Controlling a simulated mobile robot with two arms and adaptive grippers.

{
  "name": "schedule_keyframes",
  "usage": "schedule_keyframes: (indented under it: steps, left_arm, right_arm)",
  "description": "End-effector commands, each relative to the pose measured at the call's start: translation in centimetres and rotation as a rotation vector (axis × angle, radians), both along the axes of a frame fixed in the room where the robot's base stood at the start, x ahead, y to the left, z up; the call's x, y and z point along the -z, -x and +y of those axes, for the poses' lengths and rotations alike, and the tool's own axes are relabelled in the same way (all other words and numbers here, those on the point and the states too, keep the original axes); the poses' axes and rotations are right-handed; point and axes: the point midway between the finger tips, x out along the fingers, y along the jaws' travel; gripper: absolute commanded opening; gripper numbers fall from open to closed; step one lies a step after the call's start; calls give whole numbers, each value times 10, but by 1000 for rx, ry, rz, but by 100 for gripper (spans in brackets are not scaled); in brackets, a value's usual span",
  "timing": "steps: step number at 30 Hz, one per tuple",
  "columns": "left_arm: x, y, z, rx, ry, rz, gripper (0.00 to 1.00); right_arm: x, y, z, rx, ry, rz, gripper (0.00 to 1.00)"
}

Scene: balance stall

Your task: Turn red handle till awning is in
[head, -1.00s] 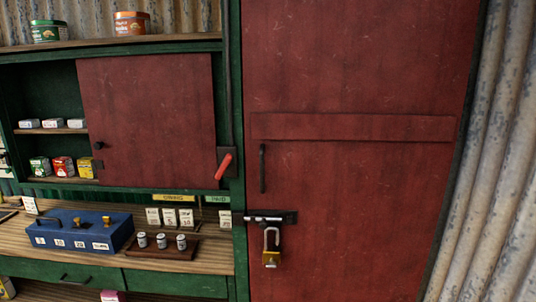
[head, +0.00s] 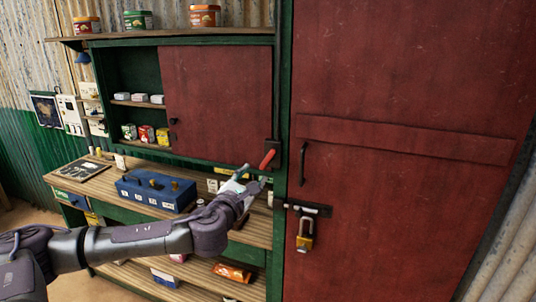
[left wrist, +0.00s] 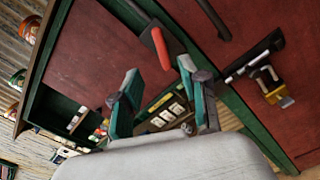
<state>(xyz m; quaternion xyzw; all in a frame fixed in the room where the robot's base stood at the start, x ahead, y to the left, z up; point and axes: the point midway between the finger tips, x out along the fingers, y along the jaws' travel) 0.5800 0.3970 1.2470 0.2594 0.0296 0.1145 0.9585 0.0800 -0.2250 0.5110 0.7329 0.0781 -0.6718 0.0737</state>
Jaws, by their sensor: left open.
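The red handle (head: 267,159) sits on a dark bracket on the green post between the stall's cupboard and the tall red door. It slants down to the left. In the left wrist view the red handle (left wrist: 161,48) shows just beyond the fingertips. My left gripper (head: 250,176) is open and empty, just below and left of the handle in the head view. In the left wrist view its two teal-padded fingers (left wrist: 160,80) are spread apart, with the handle ahead of the gap and apart from them. The awning is not in view. My right gripper is not in view.
The red door (head: 400,150) has a black pull (head: 303,164), a bolt and a brass padlock (head: 305,240) right of the handle. A blue weight box (head: 150,192) stands on the wooden counter (head: 95,172). A red sliding panel (head: 215,100) covers part of the shelves.

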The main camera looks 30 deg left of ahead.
Motion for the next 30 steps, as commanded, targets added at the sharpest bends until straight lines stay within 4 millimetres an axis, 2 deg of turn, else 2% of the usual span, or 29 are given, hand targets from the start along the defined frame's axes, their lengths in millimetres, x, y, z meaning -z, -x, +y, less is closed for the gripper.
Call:
schedule_keyframes:
  steps: [9, 15, 21, 30]
  left_arm:
    - [-4, -67, 16, -2, 7, 0, 44]
    - [-2, -100, 24, -1, 6, 0, 44]
    - [0, -115, 27, 0, 5, 0, 44]
    - [1, -117, 28, 1, 4, 1, 44]
  right_arm:
    - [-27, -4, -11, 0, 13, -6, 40]
    - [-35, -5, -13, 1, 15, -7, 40]
    - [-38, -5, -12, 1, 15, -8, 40]
    - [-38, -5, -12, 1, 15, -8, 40]
